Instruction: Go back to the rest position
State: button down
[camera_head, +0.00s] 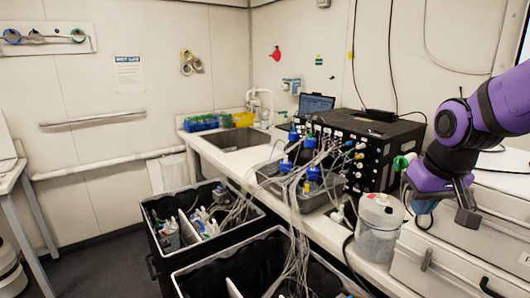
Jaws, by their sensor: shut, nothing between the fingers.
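My gripper (447,211) is at the end of my purple arm (465,125) at the right of the head view. It hangs above the right end of the white bench, over the white drawer cases (480,215). Its dark fingers are small in the picture; they look shut, and nothing shows between them. The gripper is just right of a clear container with a white lid (378,230); I cannot tell whether they touch.
A black instrument box (372,150) with many tubes stands behind a grey tray (268,180) of blue-capped bottles. Black bins (262,262) with bottles and tubing stand in front of the bench. A sink (235,138) is further back.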

jog(key=s+r, duration=0.3)
jog(key=s, duration=0.4)
jog(key=s+r+t, duration=0.1)
jog(key=s+r, duration=0.3)
jog(key=s, duration=0.3)
jog(key=shift+d+t, duration=0.2)
jog(key=shift+t, duration=0.1)
